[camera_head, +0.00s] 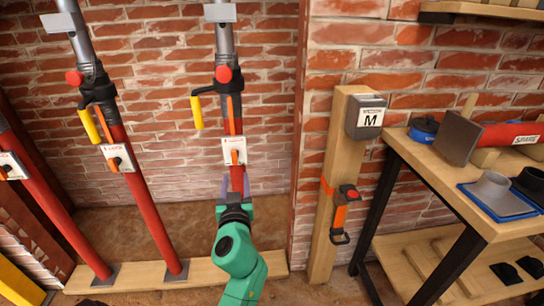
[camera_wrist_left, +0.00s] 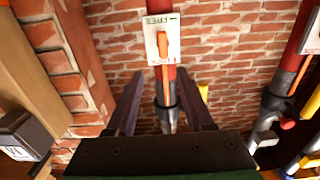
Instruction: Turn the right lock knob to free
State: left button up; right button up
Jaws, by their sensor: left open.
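The right lock knob (camera_head: 235,157) is orange and sits on a white plate (camera_head: 229,147) on the rightmost red prop (camera_head: 237,182). The wrist view shows the knob (camera_wrist_left: 163,46) lengthwise along the prop, with FREE and red lettering at opposite plate ends. Its exact setting is hard to tell. My left gripper (camera_head: 236,182) is open just below the plate. In the wrist view its fingers (camera_wrist_left: 160,76) are on either side of the prop, short of the knob, apparently holding nothing. My right gripper is not in view.
Two more red props, the middle one (camera_head: 147,205) and one at far left (camera_head: 40,210), stand to the left. A wooden post (camera_head: 340,130) with a grey M box (camera_head: 366,116) stands right. A workbench (camera_head: 420,155) with a spare prop (camera_head: 495,136) is at far right.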

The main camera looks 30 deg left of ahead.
aim_at(234, 156)
pick_arm(q)
jog(key=x, duration=0.4)
jog(key=p+x, duration=0.1)
jog(key=x, duration=0.8)
jog(key=shift+a+r, duration=0.1)
jog(key=shift+a, duration=0.45)
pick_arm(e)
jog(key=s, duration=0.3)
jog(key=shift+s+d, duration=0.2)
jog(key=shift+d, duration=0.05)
pick_arm(q)
jog(key=shift+c, duration=0.3)
grip_shut()
